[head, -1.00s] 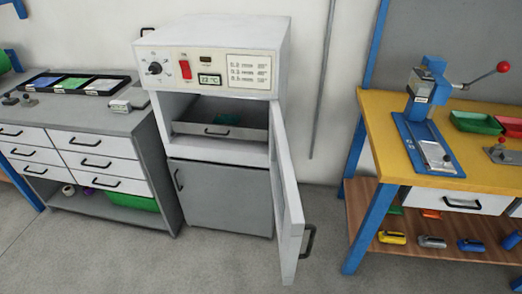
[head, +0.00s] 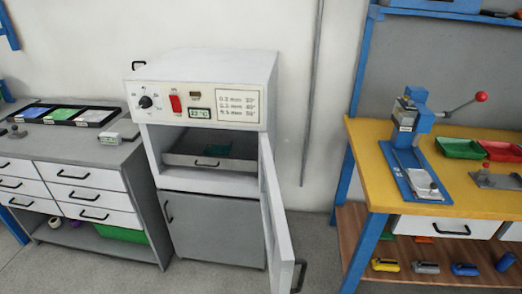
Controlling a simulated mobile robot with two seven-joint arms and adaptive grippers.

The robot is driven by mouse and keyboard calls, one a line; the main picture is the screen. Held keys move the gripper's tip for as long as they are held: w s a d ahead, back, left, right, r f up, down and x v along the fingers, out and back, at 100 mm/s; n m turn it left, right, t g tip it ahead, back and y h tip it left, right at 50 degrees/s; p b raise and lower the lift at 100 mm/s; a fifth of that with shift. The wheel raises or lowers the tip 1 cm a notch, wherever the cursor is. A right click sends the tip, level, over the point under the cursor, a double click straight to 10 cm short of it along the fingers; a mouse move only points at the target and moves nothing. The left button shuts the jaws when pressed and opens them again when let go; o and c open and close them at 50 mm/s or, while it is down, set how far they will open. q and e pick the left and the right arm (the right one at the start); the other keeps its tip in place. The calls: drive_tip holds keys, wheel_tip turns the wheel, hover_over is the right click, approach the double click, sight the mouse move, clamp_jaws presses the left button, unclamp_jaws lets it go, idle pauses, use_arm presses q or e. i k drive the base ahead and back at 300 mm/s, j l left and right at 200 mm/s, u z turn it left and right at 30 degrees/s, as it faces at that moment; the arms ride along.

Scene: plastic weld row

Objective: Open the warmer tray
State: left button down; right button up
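The warmer (head: 208,77) is a white and grey cabinet in the middle of the head view, with a knob, a red switch and a small display on its front panel. Its upper door (head: 275,220) stands swung open to the right. Inside the upper compartment sits the grey warmer tray (head: 180,160) with a dark handle on its front. Something green lies in the tray. The tray appears to sit within the compartment. The lower grey door (head: 215,228) is shut. Neither of my grippers is in view.
A grey counter with white drawers (head: 70,190) stands at the left. A yellow workbench (head: 460,195) with a blue press (head: 408,130) and red and green trays stands at the right. The open door juts out toward the front. Grey floor (head: 318,255) shows between warmer and workbench.

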sight(243, 156)
drive_tip(key=i+l+u, duration=0.15)
drive_tip(key=l, duration=0.15)
drive_tip(key=i+l+u, duration=0.15)
drive_tip(key=l, duration=0.2)
drive_tip(key=i+l+u, duration=0.2)
drive_tip(key=l+u, duration=0.15)
drive_tip(key=l, duration=0.3)
drive_tip(key=j, duration=0.25)
